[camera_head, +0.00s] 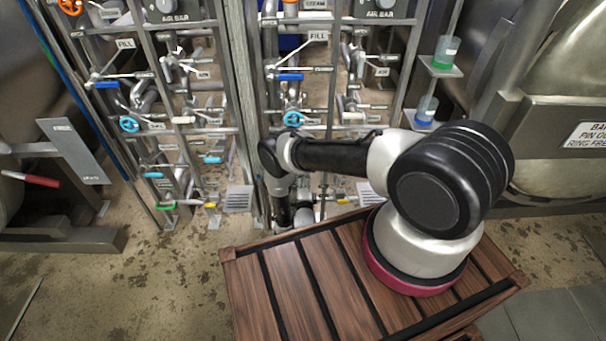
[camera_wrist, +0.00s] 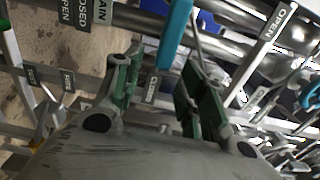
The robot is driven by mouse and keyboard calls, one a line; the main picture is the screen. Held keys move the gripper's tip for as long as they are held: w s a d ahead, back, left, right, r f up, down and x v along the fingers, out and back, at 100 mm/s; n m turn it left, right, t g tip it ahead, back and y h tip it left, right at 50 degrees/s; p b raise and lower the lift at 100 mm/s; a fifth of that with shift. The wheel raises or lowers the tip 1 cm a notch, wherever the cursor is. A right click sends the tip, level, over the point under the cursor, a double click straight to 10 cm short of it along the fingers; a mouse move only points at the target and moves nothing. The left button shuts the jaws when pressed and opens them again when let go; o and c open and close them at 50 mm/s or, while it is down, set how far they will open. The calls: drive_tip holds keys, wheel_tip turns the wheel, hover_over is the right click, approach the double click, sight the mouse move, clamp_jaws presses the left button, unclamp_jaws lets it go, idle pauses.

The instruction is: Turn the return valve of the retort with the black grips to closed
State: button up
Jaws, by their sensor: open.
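In the wrist view a teal lever handle (camera_wrist: 174,38) reaches down from the top edge between the tips of my gripper (camera_wrist: 158,82). The gripper is open, with a green-padded finger on either side of the lever and gaps beside it. A small CLOSED tag (camera_wrist: 151,88) shows between the fingers, and an OPEN tag (camera_wrist: 271,25) is at upper right. I cannot tell whether this lever is the return valve; no return label is readable. In the head view my gripper (camera_head: 290,214) is low at the right pipe panel, partly hidden. No black grips are identifiable.
The left panel has teal levers (camera_head: 212,160), a green lever (camera_head: 166,206) and a blue handwheel (camera_head: 129,124). The right panel has a blue handwheel (camera_head: 293,119) and a blue lever (camera_head: 289,77). A red-gripped handle (camera_head: 31,180) is at far left. Pipes crowd my gripper.

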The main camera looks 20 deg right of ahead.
drive_tip(key=v, duration=0.7)
drive_tip(key=shift+s, duration=0.4)
